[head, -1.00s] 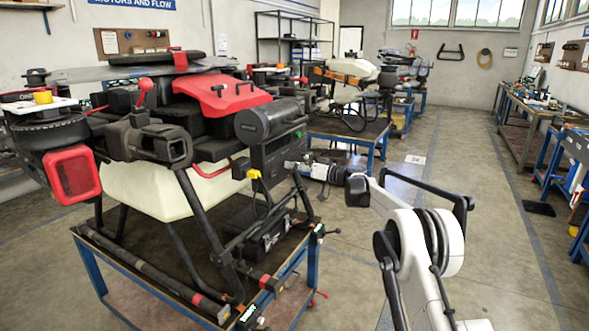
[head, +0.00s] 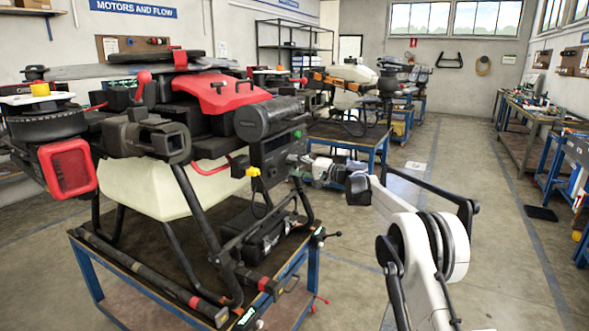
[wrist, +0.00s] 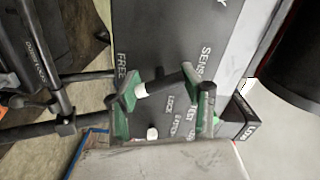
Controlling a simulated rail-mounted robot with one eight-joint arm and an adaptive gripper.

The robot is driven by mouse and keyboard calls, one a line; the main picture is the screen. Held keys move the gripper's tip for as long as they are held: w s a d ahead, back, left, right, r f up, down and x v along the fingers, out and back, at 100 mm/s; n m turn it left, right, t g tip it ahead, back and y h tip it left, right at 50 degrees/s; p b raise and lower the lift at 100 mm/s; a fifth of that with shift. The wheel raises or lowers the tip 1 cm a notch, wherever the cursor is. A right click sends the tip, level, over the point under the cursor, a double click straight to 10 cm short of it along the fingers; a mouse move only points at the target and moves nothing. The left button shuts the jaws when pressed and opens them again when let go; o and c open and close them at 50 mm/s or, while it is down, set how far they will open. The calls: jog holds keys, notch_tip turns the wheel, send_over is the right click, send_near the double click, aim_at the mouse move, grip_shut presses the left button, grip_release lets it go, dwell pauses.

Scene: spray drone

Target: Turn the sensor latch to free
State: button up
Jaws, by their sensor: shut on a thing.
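The spray drone's dark control panel shows in the head view (head: 277,158) and sideways in the wrist view (wrist: 182,35). The panel carries the words FREE, LOCK, TEST and part of SENSOR. The sensor latch (wrist: 165,84) looks like a short black bar with a white end, lying between my gripper's fingers. My gripper (wrist: 165,106) has green-padded fingers, shut on the latch at the panel face. The white end is on the FREE side in the wrist view. In the head view my gripper (head: 303,163) is small at the panel's right side, and the latch cannot be made out.
A white knob (wrist: 152,133) sits close to the fingers. Black landing-gear tubes (wrist: 62,85) run at the left of the wrist view. The drone stands on a blue-framed bench (head: 92,272).

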jog(key=m, duration=0.5)
jog(key=shift+b, duration=0.35)
jog(key=shift+m, duration=0.4)
jog(key=o, duration=1.2)
jog(key=shift+d, duration=0.1)
jog(key=v, duration=1.2)
jog(key=shift+s, duration=0.1)
